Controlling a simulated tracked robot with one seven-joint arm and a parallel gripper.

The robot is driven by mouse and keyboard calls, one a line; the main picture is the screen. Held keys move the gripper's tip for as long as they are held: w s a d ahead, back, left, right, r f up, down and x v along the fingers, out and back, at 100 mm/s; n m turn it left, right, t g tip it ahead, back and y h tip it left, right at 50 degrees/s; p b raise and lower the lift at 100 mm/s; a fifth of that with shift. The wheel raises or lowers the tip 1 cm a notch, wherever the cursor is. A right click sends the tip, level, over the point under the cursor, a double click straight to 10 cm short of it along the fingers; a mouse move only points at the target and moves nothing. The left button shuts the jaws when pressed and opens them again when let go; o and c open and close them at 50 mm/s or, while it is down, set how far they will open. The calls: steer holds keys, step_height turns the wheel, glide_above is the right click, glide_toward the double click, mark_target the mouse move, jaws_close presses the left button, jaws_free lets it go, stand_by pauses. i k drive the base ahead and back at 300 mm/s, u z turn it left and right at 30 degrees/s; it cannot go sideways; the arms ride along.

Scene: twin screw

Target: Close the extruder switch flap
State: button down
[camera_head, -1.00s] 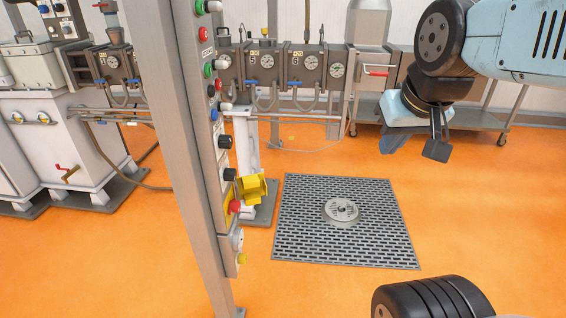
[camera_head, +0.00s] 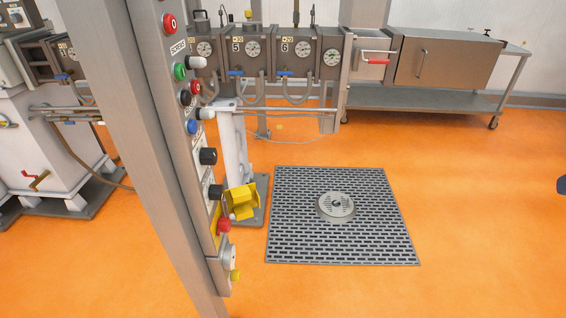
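The extruder switch panel (camera_head: 190,130) is a narrow upright strip on a grey metal post, left of the middle. Near its lower end, a yellow flap (camera_head: 242,201) stands out to the right of the panel, beside a red button (camera_head: 224,225). The flap appears open, and the button's face is uncovered. My gripper is not clearly in view. A small dark blue shape shows at the right edge; I cannot tell whether it is part of my arm. Nothing visible touches the flap.
The grey post (camera_head: 150,140) rises along the panel's left side. A slotted floor grate (camera_head: 300,240) with a round drain lies right of the panel. The orange floor (camera_head: 480,220) is clear on the right. A metal cart (camera_head: 430,100) and gauge boxes (camera_head: 250,50) stand behind.

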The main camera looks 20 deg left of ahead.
mark_target(239, 200)
steer(key=z, duration=0.6)
steer(key=i, duration=2.25)
steer(key=u, duration=1.6)
steer(key=i, duration=0.15)
steer(key=u, duration=2.45)
steer(key=i, duration=0.35)
steer(key=u, duration=0.15)
